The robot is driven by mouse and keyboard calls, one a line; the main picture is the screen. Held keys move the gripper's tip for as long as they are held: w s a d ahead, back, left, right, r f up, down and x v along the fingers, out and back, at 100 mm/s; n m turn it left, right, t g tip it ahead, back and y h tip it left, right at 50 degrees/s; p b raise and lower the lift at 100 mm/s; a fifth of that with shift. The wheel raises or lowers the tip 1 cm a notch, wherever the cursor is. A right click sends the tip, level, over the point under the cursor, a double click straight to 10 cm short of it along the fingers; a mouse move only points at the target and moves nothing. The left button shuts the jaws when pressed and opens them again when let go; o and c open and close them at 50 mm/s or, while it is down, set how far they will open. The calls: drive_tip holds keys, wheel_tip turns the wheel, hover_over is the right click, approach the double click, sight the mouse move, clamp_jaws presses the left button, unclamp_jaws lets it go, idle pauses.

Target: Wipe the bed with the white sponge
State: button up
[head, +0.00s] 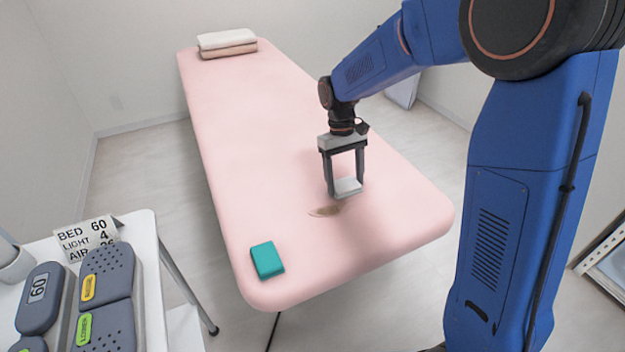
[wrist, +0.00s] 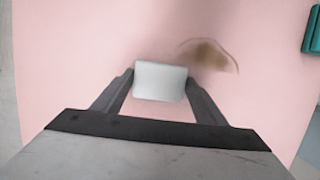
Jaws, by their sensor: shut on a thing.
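The white sponge (head: 348,187) is held between the fingertips of my gripper (head: 346,186), low over the near part of the pink bed (head: 240,110). I cannot tell whether the sponge touches the bed. The wrist view shows the sponge (wrist: 161,81) clamped between both fingers of my gripper (wrist: 160,88). A brown stain (head: 326,211) lies on the bed just in front of and left of the sponge in the head view. In the wrist view the stain (wrist: 208,54) is at the sponge's upper right, apart from it.
A teal block (head: 267,260) lies near the bed's front left corner. Folded towels (head: 227,43) rest at the far end. A white side table (head: 147,262) at the left holds grey devices (head: 105,273) and a sign (head: 86,238). The middle of the bed is clear.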

drive_tip(key=shift+w+d+r, duration=0.2)
drive_tip(key=shift+d+r, duration=0.1)
drive_tip(key=shift+d, duration=0.15)
drive_tip(key=shift+w+d, duration=0.1)
drive_tip(key=shift+d, duration=0.2)
drive_tip(key=shift+a+r, duration=0.1)
drive_tip(key=shift+r, duration=3.7)
drive_tip(key=shift+a, duration=0.1)
